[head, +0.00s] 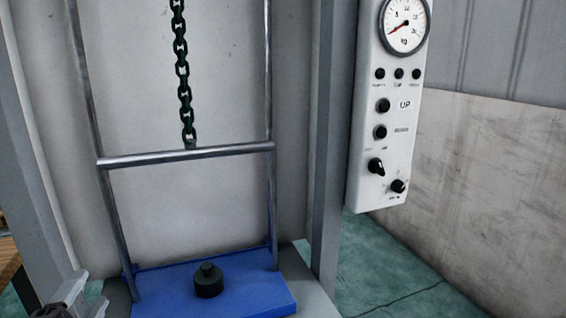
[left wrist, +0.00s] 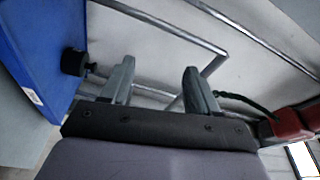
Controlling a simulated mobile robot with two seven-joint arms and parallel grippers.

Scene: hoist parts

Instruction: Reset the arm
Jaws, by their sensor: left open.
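My left gripper (head: 78,303) shows at the bottom left corner of the head view, low and left of the blue platform (head: 262,291). In the left wrist view its two fingers (left wrist: 158,84) stand apart with nothing between them. A dark weight with a knob (head: 208,283) stands upright on the platform. The weight (left wrist: 72,62) and the platform (left wrist: 40,45) also show at the left of the left wrist view, apart from the fingers. My right gripper is not in either view.
A metal frame with a crossbar (head: 187,155) rises from the platform, and a dark chain (head: 184,80) hangs to the crossbar. A white control panel (head: 385,150) with a dial gauge (head: 405,25), knobs and an "UP" label is at the right. A grey post (head: 328,140) stands between them.

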